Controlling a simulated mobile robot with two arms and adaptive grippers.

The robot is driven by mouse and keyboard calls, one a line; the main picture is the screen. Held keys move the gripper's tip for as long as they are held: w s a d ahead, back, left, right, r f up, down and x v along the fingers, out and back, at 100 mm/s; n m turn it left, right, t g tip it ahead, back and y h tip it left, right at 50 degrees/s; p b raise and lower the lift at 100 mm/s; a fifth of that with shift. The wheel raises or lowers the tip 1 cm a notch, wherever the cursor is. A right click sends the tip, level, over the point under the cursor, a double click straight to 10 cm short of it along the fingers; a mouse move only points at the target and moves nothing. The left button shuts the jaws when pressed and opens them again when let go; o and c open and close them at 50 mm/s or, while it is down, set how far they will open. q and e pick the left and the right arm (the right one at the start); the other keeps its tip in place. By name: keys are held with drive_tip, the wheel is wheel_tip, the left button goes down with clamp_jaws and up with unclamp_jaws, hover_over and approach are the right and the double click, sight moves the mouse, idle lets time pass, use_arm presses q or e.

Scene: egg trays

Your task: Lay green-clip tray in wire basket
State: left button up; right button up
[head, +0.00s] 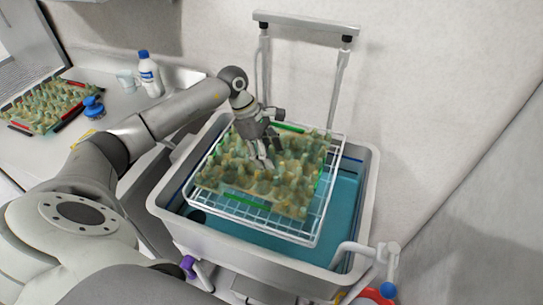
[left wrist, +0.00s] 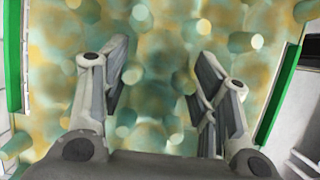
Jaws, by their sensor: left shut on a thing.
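The green-clip tray (head: 285,193), a bumpy yellow-green egg tray with green clips on its edges, is within the outline of the white wire basket (head: 318,226). Wire mesh shows in front of the tray's near edge. I cannot tell whether the tray rests on the basket floor or hangs slightly above it. My left gripper (head: 265,158) points down into the middle of the tray and is shut on it. In the left wrist view the tray (left wrist: 160,40) fills the background, with the gripper's fingers (left wrist: 158,85) on either side of its bumps. My right gripper is not in view.
The basket sits over a grey sink (head: 365,205) with a blue inside. A red-clip tray (head: 48,103), blue-capped bottle (head: 149,75) and blue object (head: 93,107) are on the left counter. A white tap (head: 360,252) is at lower right.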

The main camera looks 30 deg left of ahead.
use_arm(q)
drive_tip(key=shift+w+d+f, duration=0.3)
drive_tip(key=shift+w+f, duration=0.05)
drive_tip(key=shift+f, duration=0.1)
wheel_tip(320, 180, down, 3)
drive_tip(key=shift+r+p, duration=0.15)
drive_tip(key=shift+p, duration=1.1)
drive_tip(key=shift+f, duration=0.3)
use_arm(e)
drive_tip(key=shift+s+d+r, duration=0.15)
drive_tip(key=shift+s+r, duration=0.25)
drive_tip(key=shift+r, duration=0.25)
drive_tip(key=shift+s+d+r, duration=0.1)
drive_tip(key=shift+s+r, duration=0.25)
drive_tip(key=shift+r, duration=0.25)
use_arm(q)
drive_tip(key=o, duration=1.3)
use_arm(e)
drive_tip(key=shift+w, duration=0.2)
